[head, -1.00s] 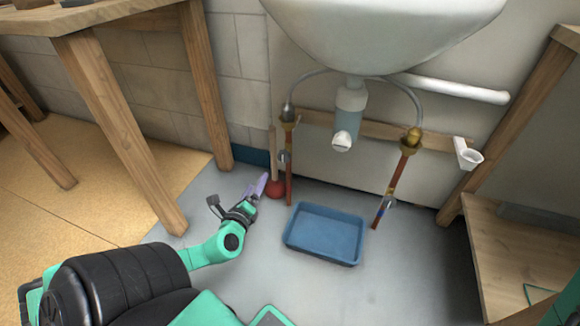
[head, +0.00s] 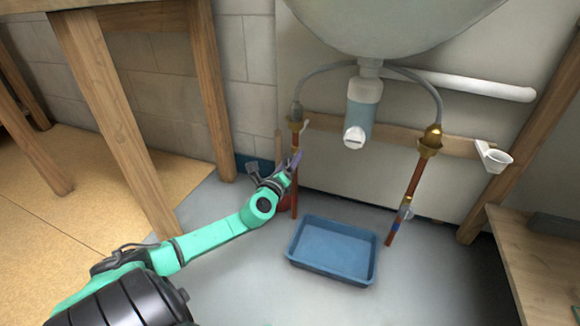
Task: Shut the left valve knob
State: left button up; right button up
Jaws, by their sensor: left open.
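The left copper pipe (head: 294,203) runs down from the brass fitting under the sink at the left. The left valve knob on it is hidden behind my left gripper (head: 291,168) or too small to make out. My left gripper is open, with its fingers at the middle of this pipe; I cannot tell whether they touch it or are around the knob. The right copper pipe (head: 412,182) carries its own valve (head: 405,211) low down, away from the gripper. My right gripper is not in view.
A blue tray (head: 331,275) lies on the floor right of my left arm. The sink (head: 400,25) and its trap (head: 362,105) hang above. Wooden table legs (head: 118,125) stand left; a wooden bench (head: 530,255) stands right.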

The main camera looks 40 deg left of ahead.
pick_arm(q)
grip_shut()
